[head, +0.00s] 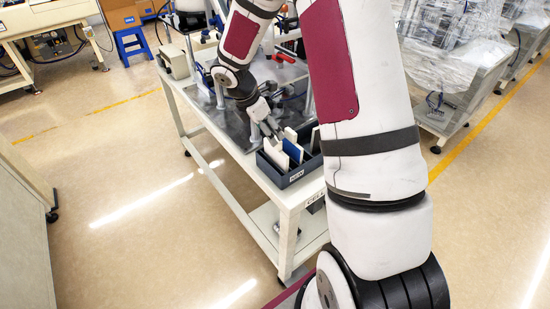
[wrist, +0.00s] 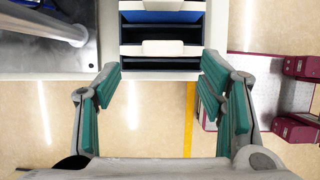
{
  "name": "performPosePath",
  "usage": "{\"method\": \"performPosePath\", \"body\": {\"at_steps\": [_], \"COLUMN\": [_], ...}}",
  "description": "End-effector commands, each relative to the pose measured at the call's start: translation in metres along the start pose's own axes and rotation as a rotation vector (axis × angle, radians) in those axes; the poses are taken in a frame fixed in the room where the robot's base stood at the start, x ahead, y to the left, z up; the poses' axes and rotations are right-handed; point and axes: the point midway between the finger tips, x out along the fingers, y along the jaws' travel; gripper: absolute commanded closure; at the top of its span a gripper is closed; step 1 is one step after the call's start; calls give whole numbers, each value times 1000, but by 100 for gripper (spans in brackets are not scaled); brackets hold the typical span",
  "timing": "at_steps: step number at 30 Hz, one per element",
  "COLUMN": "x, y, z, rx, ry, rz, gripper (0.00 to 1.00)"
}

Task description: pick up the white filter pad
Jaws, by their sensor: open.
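A dark bin (head: 296,178) with dividers stands on the corner of a workbench and also shows in the wrist view (wrist: 205,32). In the head view, a white pad (head: 277,155) stands upright at its left end. A blue pad (head: 292,151) and another white piece (head: 290,134) are beside it. In the wrist view, one white pad (wrist: 162,48) sticks up in a nearer slot, with a blue pad (wrist: 160,17) and a white edge (wrist: 162,5) farther up. My gripper (head: 270,134) is above the bin. Its green-padded fingers (wrist: 160,75) are spread wide and empty, apart from the pads.
The workbench (head: 240,150) has a grey metal plate and fixtures behind the bin. A metal cylinder (wrist: 50,22) lies near the upper left of the wrist view. Open floor (head: 120,190) is to the left. A blue stool (head: 130,45) stands at the back.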

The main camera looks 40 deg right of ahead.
Motion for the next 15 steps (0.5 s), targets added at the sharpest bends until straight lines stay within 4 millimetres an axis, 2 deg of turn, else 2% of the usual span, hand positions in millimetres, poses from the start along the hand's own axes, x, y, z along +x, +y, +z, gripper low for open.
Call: {"method": "performPosePath", "body": {"at_steps": [7, 15], "x": [17, 53], "y": [-2, -4], "z": [1, 3], "rx": [1, 0], "ry": [1, 1], "rz": [-2, -1], "gripper": [37, 37]}}
